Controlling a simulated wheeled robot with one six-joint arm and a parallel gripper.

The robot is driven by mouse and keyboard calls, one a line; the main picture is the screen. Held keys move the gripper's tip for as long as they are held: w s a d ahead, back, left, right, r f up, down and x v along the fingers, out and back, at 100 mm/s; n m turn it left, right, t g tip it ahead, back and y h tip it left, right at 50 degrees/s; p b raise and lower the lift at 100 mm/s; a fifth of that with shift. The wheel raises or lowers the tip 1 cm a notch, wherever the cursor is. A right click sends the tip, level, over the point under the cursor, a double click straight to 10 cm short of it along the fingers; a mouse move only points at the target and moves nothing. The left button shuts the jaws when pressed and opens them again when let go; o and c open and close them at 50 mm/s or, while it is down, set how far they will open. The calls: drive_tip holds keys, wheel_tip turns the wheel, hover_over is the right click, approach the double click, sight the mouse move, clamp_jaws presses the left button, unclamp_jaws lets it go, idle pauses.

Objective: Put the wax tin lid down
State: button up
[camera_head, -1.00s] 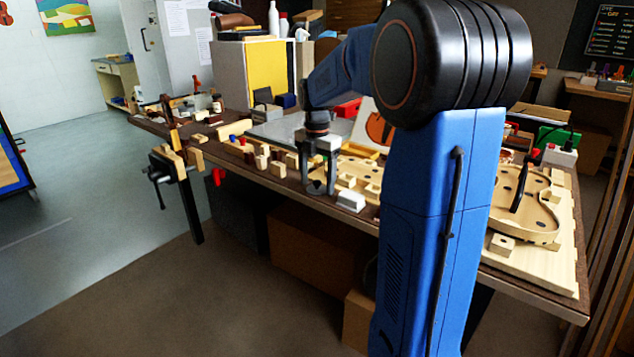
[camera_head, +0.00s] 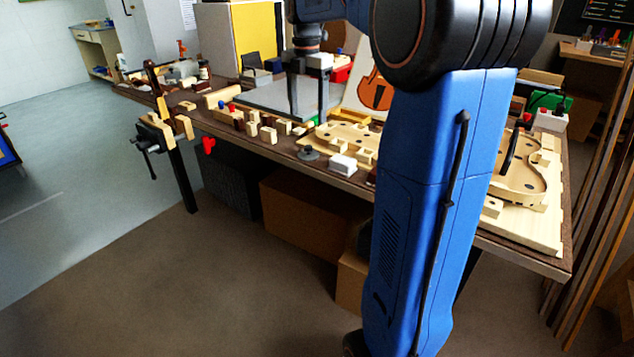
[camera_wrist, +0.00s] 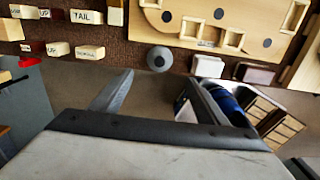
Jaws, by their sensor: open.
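The wax tin lid, which looks like a small round grey piece with a raised knob (camera_head: 308,153), rests on the front edge area of the bench in the head view. In the wrist view the lid (camera_wrist: 159,59) shows as a grey disc with a darker centre, lying on the brown bench top near its edge. My gripper (camera_head: 308,116) is above the lid, fingers pointing down, open and empty. In the wrist view the fingers of my gripper (camera_wrist: 160,88) are spread apart, with the lid beyond them and clear of both. The tin itself I cannot make out.
A white block (camera_head: 343,165) sits just right of the lid. Labelled wooden blocks (camera_wrist: 87,17) lie to the left. A pale violin mould (camera_head: 350,137) lies behind. A grey slab (camera_head: 275,100) is farther back. The bench's front edge (camera_head: 300,162) is close to the lid.

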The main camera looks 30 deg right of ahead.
drive_tip(key=s+a+f+m+t, duration=0.1)
drive_tip(key=s+a+f+m, duration=0.1)
drive_tip(key=s+a+m, duration=0.5)
drive_tip(key=s+a+f+m+t, duration=0.2)
drive_tip(key=s+a+m, duration=0.2)
drive_tip(key=s, duration=0.5)
drive_tip(key=s+a+f+m+t, duration=0.1)
drive_tip(key=s+a+f+m, duration=0.1)
drive_tip(key=s+f+m, duration=0.3)
drive_tip(key=s+a+f+m, duration=0.2)
drive_tip(key=s+f+m, duration=0.2)
drive_tip(key=s, duration=0.5)
drive_tip(key=shift+a+f+m+t, duration=0.3)
drive_tip(key=shift+f+m+t, duration=0.1)
drive_tip(key=shift+m, duration=0.5)
drive_tip(key=shift+d, duration=0.1)
